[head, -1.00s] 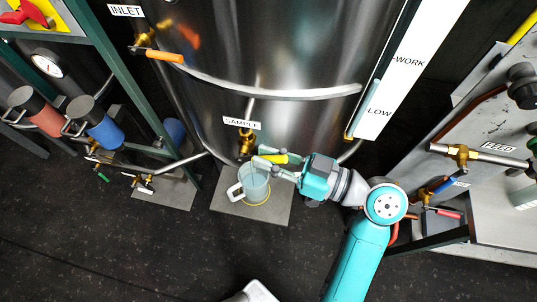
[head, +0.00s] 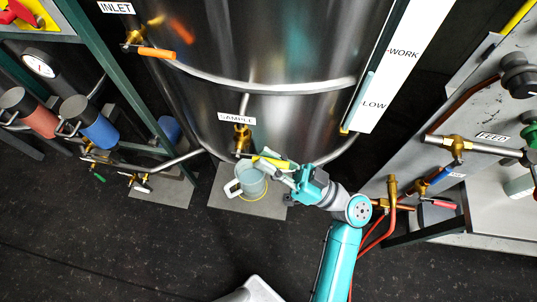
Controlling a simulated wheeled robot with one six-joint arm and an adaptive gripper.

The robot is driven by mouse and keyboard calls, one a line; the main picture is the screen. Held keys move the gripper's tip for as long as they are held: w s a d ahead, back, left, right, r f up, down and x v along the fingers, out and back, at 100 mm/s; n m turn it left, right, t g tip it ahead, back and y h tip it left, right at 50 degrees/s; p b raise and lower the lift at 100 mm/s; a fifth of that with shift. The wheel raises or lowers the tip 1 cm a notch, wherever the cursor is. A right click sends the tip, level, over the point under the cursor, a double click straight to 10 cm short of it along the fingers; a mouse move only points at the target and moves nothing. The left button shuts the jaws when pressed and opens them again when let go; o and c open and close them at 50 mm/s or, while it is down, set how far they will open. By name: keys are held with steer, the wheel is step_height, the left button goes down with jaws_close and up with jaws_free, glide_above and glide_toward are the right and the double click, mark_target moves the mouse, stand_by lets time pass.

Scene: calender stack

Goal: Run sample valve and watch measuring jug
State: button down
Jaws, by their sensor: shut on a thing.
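The sample valve (head: 242,138) is a brass fitting low on the steel tank, under a SAMPLE label (head: 236,119). Its yellow lever (head: 270,162) points right. My gripper (head: 275,164) is shut on the yellow lever, just right of the valve body. The measuring jug (head: 250,181) is clear with a handle on its left. It stands upright on a grey plate (head: 222,202) below the valve, left of my gripper. A yellow ring shows around its base. I cannot make out the liquid level in it.
The steel tank (head: 290,50) fills the back, with an INLET valve with orange lever (head: 156,53) at upper left. A sight gauge with WORK and LOW marks (head: 376,100) stands right. FEED piping (head: 480,147) is at right.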

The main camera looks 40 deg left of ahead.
steer(key=shift+f+y, duration=0.4)
steer(key=shift+y, duration=0.2)
steer(key=c, duration=1.1)
jaws_free()
steer(key=v, duration=1.2)
steer(key=shift+f, duration=0.15)
